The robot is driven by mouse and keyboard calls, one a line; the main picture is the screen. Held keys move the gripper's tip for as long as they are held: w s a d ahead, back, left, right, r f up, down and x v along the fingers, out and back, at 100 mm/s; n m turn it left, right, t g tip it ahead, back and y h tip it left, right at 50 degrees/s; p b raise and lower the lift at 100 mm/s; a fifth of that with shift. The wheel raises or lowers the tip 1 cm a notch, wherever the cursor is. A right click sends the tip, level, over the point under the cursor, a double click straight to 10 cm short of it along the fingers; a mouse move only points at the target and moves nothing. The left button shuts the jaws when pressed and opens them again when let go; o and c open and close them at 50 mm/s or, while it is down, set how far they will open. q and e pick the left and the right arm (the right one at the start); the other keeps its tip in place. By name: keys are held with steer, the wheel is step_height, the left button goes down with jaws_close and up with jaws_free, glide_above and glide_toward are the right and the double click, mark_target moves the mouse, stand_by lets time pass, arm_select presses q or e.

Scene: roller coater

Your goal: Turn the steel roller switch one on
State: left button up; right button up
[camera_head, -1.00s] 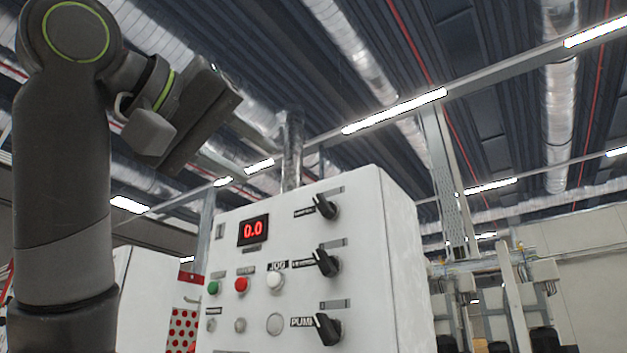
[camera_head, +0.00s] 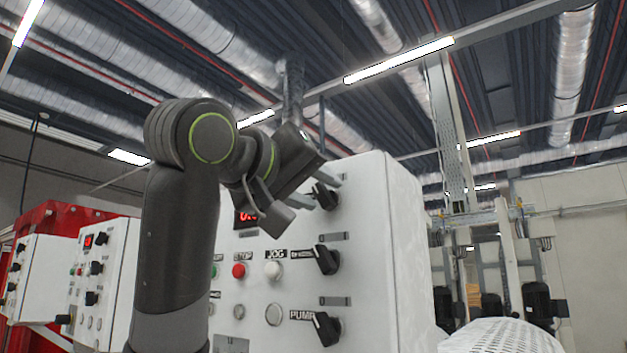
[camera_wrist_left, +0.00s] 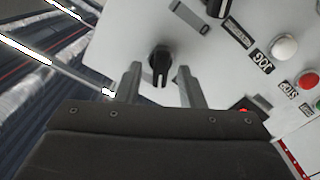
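A white control panel (camera_head: 385,230) carries a column of three black rotary switches. The top switch (camera_head: 325,197) is partly covered by my left gripper (camera_head: 329,187). The middle switch (camera_head: 327,260) and the bottom switch (camera_head: 326,327), labelled PUMP, show clear. I cannot read which switch is the steel roller one. In the left wrist view, the top switch (camera_wrist_left: 160,62) shows between the two spread fingers of my left gripper (camera_wrist_left: 160,74), with gaps on both sides. The gripper is open and holds nothing. My right gripper is not in view.
A red button (camera_head: 239,271) and a white JOG button (camera_head: 272,270) sit left of the middle switch. The red display (camera_head: 245,216) is partly hidden by my left arm. Other white panels (camera_head: 40,270) and a red machine part (camera_head: 62,217) stand at left.

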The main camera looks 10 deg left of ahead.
arm_select(q)
jaws_close()
